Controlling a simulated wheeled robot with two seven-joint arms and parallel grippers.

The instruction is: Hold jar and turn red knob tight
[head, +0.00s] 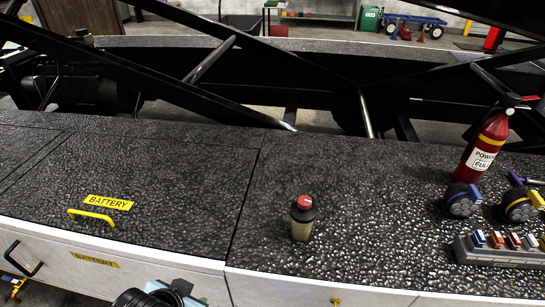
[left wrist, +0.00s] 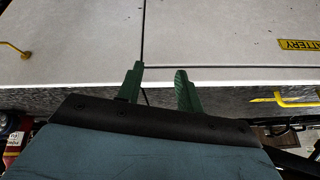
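The jar (head: 301,222) stands upright on the dark textured deck near its front edge, right of the panel seam. It has a tan lower body and a dark upper part. The red knob (head: 304,202) sits on top of it. My left gripper (left wrist: 160,80) shows in the left wrist view with its two green fingers apart and nothing between them, in front of the pale side panel. In the head view part of my arm shows at the bottom edge, below and left of the jar; its fingers cannot be made out there. My right gripper is in neither view.
A red fire extinguisher (head: 483,148), two round dark items (head: 462,200) (head: 521,205) and a grey switch block (head: 500,250) stand to the right. A yellow handle (head: 92,216) lies at left. Black beams cross behind the deck. The deck around the jar is clear.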

